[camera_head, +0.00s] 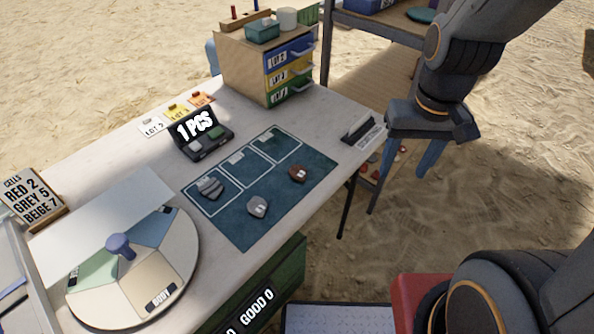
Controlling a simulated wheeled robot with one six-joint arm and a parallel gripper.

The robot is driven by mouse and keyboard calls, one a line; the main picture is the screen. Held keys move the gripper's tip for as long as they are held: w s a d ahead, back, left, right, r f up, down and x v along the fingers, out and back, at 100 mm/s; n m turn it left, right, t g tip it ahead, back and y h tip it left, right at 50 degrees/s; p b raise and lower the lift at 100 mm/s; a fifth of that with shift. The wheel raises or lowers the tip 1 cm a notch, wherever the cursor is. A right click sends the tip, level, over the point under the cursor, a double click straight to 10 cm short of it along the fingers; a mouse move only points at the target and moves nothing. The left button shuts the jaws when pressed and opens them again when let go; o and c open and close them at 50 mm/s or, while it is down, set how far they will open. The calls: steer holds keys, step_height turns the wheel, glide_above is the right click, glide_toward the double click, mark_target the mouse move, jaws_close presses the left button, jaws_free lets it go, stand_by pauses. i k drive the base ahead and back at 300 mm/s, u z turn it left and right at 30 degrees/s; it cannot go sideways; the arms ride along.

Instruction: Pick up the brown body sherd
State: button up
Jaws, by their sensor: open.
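A small brown sherd (298,173) lies on the dark teal mat (236,232), near its right side and outside the outlined boxes. A grey sherd (257,207) lies on the mat to its lower left. Several grey pieces (210,187) lie in the left outlined box. My gripper (408,168) is at the right, past the table's edge and apart from the brown sherd. Its blue fingers point down, open, with nothing between them.
A wooden drawer cabinet (243,75) stands at the back of the table (140,160). A black display (200,130) reading "1 PCS" stands behind the mat. A round divided tray (95,300) with a blue knob is at the lower left. A small black stand (358,128) sits near the right edge.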

mark_target(299, 173)
steer(key=z, duration=1.8)
steer(key=i, duration=0.85)
steer(key=u, duration=2.95)
